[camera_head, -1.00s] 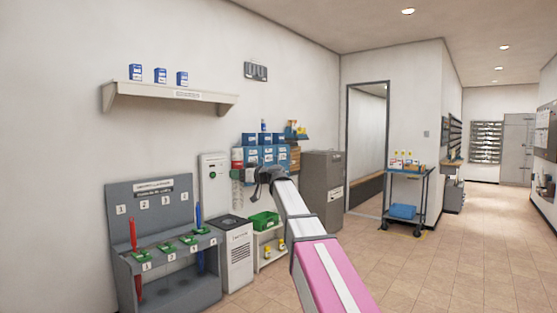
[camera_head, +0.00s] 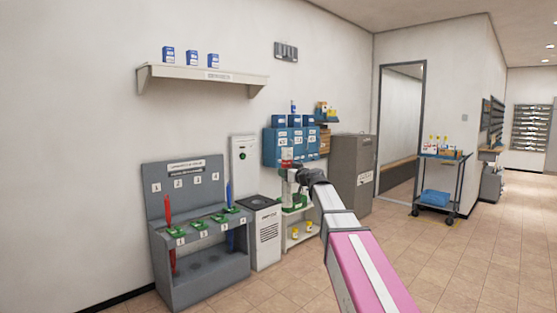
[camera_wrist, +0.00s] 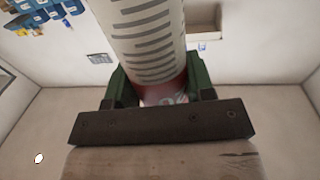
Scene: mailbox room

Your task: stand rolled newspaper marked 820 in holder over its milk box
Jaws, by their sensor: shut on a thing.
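My gripper (camera_wrist: 160,92) is shut on a rolled newspaper (camera_wrist: 148,40), pale with grey print lines and a red band at the jaws. The marking on the roll cannot be read. In the head view my gripper (camera_head: 291,174) is small and partly hidden by my arm. The newspaper's reddish end (camera_head: 287,155) shows above it, in front of the blue milk boxes (camera_head: 283,147). These hang in a row on the wall with smaller blue items on top. Their number labels are too small to read, and I cannot make out the holder.
A grey stand (camera_head: 197,265) with red and blue upright items is at left. A white bin (camera_head: 266,238), a low shelf (camera_head: 297,240) and a grey cabinet (camera_head: 351,170) line the wall. A wall shelf (camera_head: 205,78) is above. The floor is clear; a cart (camera_head: 440,185) stands right.

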